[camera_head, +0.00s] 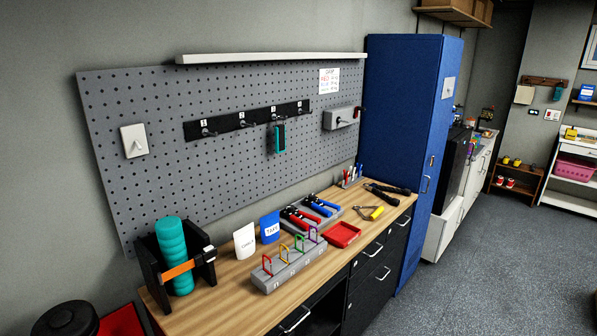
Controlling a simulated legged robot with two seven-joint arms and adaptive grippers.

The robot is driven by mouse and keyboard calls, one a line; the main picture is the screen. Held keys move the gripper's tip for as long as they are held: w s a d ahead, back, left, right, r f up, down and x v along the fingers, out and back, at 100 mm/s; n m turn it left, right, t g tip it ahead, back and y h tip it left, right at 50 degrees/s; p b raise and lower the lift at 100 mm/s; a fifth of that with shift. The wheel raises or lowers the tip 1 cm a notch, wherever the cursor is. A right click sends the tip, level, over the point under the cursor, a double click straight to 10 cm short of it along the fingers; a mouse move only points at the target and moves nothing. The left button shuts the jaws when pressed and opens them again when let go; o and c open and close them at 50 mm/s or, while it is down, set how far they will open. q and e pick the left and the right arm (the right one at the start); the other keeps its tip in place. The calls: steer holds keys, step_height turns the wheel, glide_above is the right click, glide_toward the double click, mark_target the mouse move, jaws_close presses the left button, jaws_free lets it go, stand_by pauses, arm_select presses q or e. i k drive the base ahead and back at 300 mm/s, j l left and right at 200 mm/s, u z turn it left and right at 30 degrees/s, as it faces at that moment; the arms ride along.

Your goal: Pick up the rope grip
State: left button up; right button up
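A black item with two long thick ends (388,190) lies at the far right end of the wooden bench top (225,287). It looks like the rope grip, but it is too small to be sure. Close in front of it lies a handle with a yellow grip (376,213) and a metal loop. A teal and black item (277,138) hangs from a hook on the black rail (237,124). Neither of my grippers shows in this view.
On the bench stand a grey block with coloured clips (278,276), a red tray (342,235), red and blue hand grips (300,217), white and blue packs (245,242) and a teal roller (172,250) in a black holder. A blue cabinet (402,125) adjoins the bench's right end. The floor at right is clear.

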mark_target(373, 188)
steer(key=i+l+u, duration=0.5)
steer(key=l, duration=0.15)
steer(key=l+u, duration=0.3)
steer(key=i+l+u, duration=0.25)
steer(key=l, duration=0.3)
steer(key=k+j, duration=0.05)
